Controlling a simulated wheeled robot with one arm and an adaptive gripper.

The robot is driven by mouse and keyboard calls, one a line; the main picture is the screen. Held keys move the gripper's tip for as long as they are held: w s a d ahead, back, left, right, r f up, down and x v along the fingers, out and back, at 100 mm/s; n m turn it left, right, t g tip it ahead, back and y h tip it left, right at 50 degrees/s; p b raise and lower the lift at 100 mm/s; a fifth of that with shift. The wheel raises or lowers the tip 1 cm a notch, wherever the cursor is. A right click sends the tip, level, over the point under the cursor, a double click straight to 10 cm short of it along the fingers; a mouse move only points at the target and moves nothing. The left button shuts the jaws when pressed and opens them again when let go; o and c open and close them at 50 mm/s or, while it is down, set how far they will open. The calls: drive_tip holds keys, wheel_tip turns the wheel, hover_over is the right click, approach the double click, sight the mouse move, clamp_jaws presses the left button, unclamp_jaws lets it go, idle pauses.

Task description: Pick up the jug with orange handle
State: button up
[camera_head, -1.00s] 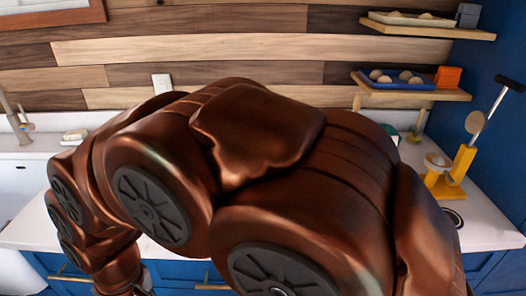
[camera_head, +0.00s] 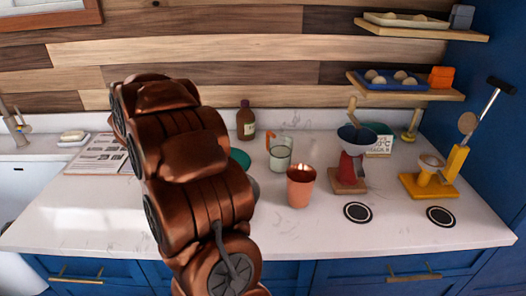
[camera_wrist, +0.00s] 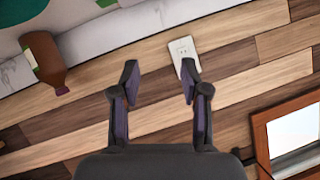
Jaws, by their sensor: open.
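The jug with orange handle (camera_head: 281,158) is a clear glass vessel standing upright on the white counter in the head view. Its orange handle shows at its upper left, and my arm stands to its left. My gripper (camera_wrist: 160,74) shows in the wrist view with its two fingers apart and nothing between them. It faces the wood-plank wall and a white outlet. The gripper cannot be made out in the head view. The jug cannot be made out in the wrist view.
A terracotta cup with a lit top (camera_head: 300,187) stands just in front of the jug. A brown bottle (camera_head: 245,122) stands behind it, and a red grinder (camera_head: 349,170) to its right. Two dark coasters (camera_head: 357,212) lie at the front right. The front counter is mostly clear.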

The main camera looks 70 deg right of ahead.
drive_tip(key=shift+s+d+f+m+g+h+p, duration=0.3)
drive_tip(key=shift+s+d+f+m+g, duration=1.55)
drive_tip(key=shift+s+d, duration=2.05)
drive_tip(key=shift+s+d+f+m+g+h+p, duration=0.25)
drive_tip(key=shift+s+d+f+m+g, duration=0.85)
drive_tip(key=shift+s+d+g, duration=2.75)
drive_tip(key=shift+s+d+f+m+g+h+p, duration=0.3)
drive_tip(key=shift+s+d+f+m+g, duration=1.2)
drive_tip(key=shift+s, duration=4.2)
drive_tip(key=shift+s+d+f+n+t+p, duration=0.15)
drive_tip(key=shift+s+d+p, duration=0.1)
drive_tip(key=shift+d, duration=0.3)
drive_tip(key=shift+s+d+f+n+t+p, duration=0.1)
drive_tip(key=shift+s+d+f+t, duration=0.15)
drive_tip(key=shift+d, duration=0.25)
drive_tip(key=shift+s+d+f+n+t+p, duration=0.1)
drive_tip(key=shift+s+d+p, duration=0.15)
drive_tip(key=shift+d, duration=0.3)
drive_tip(key=shift+p+x, duration=0.35)
drive_tip(key=shift+x, duration=1)
clamp_jaws()
